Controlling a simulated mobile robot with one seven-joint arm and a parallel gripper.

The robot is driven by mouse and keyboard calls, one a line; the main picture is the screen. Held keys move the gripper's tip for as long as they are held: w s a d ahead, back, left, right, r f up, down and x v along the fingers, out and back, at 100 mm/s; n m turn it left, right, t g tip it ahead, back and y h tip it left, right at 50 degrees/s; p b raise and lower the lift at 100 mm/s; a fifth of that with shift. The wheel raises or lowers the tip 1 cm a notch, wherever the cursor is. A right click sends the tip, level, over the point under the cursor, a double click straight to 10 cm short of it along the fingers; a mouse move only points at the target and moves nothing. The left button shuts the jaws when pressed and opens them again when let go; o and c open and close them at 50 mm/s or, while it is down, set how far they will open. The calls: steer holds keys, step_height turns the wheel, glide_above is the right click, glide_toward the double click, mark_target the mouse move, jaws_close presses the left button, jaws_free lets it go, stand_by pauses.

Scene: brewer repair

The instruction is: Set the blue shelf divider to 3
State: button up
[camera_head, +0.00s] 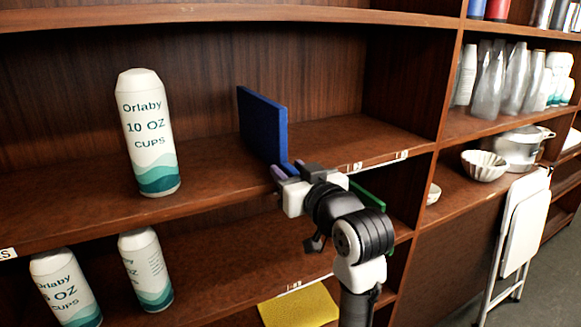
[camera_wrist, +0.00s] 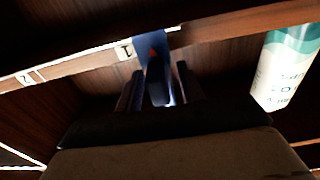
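The blue shelf divider (camera_head: 262,125) stands upright on the upper shelf, to the right of a tall cup sleeve. In the wrist view the divider (camera_wrist: 153,47) crosses the shelf edge right beside the label 1 (camera_wrist: 124,49). The label 2 (camera_wrist: 27,77) is farther left there; in the head view the label 2 (camera_head: 355,166) is right of the divider. I make out no label 3. My gripper (camera_head: 289,171) is at the divider's front lower end. In the wrist view its fingers (camera_wrist: 159,88) are apart, on either side of the divider's dark-blue front part, with gaps showing.
The Orlaby 10 oz cup sleeve (camera_head: 148,135) stands left of the divider. The upper shelf right of the divider is clear up to the side wall (camera_head: 405,85). A green panel (camera_head: 368,192) and a yellow panel (camera_head: 300,307) are lower, near my arm.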

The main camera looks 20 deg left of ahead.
steer(key=shift+w+a, duration=0.15)
jaws_close()
stand_by(0.4)
